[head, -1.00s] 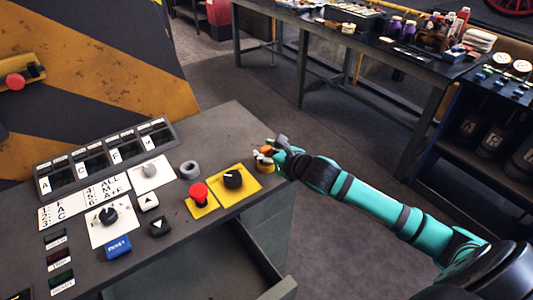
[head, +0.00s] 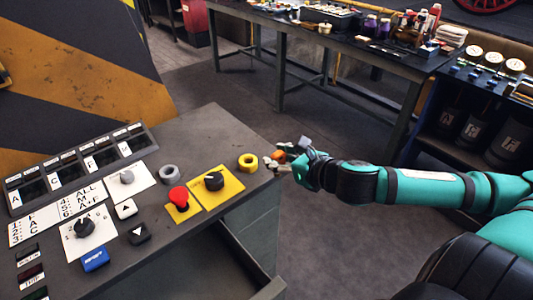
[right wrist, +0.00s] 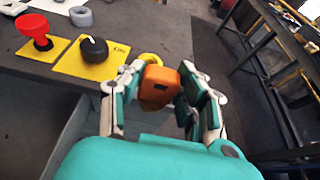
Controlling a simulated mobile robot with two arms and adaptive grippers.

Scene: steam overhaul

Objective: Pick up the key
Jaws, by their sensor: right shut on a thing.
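My right gripper (head: 272,162) is shut on an orange block-shaped thing, which I take to be the key (head: 279,156). In the right wrist view the key (right wrist: 160,86) shows as an orange body with a dark slot, between the two fingers. Its far end is hidden. The gripper holds it just beyond the console's right edge, to the right of a yellow ring (head: 248,162). That ring stands on the console top and also shows partly behind the key in the right wrist view (right wrist: 151,58). My left gripper is not in view.
The grey console (head: 190,130) carries a red mushroom button (head: 179,195), a black knob (head: 214,181) on a yellow plate, a grey ring (head: 169,173) and several switches. An open drawer-like recess lies below its front edge. A cluttered workbench (head: 350,45) stands behind; floor between is clear.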

